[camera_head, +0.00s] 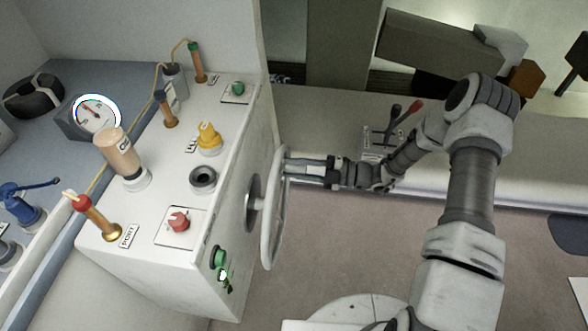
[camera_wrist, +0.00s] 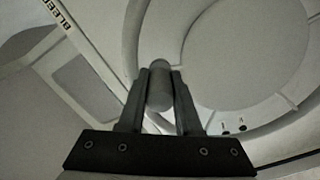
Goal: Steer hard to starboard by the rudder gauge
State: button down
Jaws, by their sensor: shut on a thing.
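The steering wheel (camera_head: 268,235) is a white ring on the right side of the white console, seen nearly edge-on. Its dark hub (camera_head: 253,201) joins it to the console wall. My gripper (camera_head: 289,167) reaches in from the right and is shut at the upper part of the wheel. In the wrist view my gripper (camera_wrist: 160,86) is shut on a grey rounded knob or grip (camera_wrist: 160,90) at the wheel's rim (camera_wrist: 135,40). The rudder gauge (camera_head: 97,116) is a round white dial with a red needle, tilted up and slightly left; its markings are too small to read.
A lever unit (camera_head: 385,140) stands behind my arm. The floor (camera_head: 340,245) beside the wheel is clear.

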jog(key=shift+w, duration=0.3)
jog(key=c, duration=0.9)
grip_release()
jog(key=s+d+b, duration=0.1)
jog(key=d+b, duration=0.2)
jog(key=d, duration=1.4)
jog(key=shift+s+d, duration=0.25)
